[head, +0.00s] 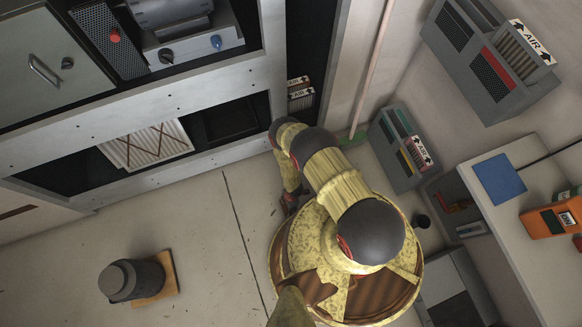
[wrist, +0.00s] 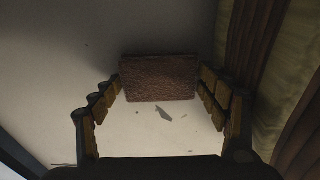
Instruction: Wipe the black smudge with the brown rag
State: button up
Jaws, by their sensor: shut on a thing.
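My gripper (wrist: 160,84) is shut on the brown rag (wrist: 158,77), which spans between its two fingertips in the wrist view. The rag is a rough rectangular pad facing a pale surface. Whether it touches that surface I cannot tell. A small grey mark (wrist: 164,113) and a few tiny specks show on the pale surface near the rag. I cannot tell whether this mark is the black smudge. In the head view my gripper (head: 291,201) is low, close beside my base and mostly hidden by my arm, and the rag is not clearly seen.
Open racks (head: 180,100) stand along the upper left. A dark cylinder on a wooden board (head: 137,279) sits on the floor at lower left. Grey boxes (head: 405,150) and a white bench (head: 525,185) crowd the right. The floor left of my base is mostly clear.

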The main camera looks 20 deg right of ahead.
aim_at(279, 205)
jog(key=shift+a+r, duration=0.1)
jog(key=shift+a, duration=1.7)
jog(key=shift+w, duration=1.25)
jog(key=shift+s+d+f, duration=0.15)
jog(key=shift+d, duration=0.9)
jog(key=shift+s+d+f, duration=0.15)
jog(key=shift+d, duration=0.9)
jog(key=shift+c, duration=0.5)
jog(key=shift+w+d+r, duration=0.1)
jog(key=shift+d, duration=1.45)
jog(key=shift+d+r, duration=0.1)
jog(key=shift+d, duration=1.45)
jog(key=shift+f, duration=0.1)
jog(key=shift+a+f, duration=0.2)
jog(key=shift+a, duration=1.6)
jog(key=shift+c, duration=0.6)
jog(key=shift+w+a+r, duration=0.1)
jog(key=shift+a+r, duration=0.05)
jog(key=shift+a, duration=1.55)
jog(key=shift+w+a+r, duration=0.1)
jog(key=shift+a, duration=1.6)
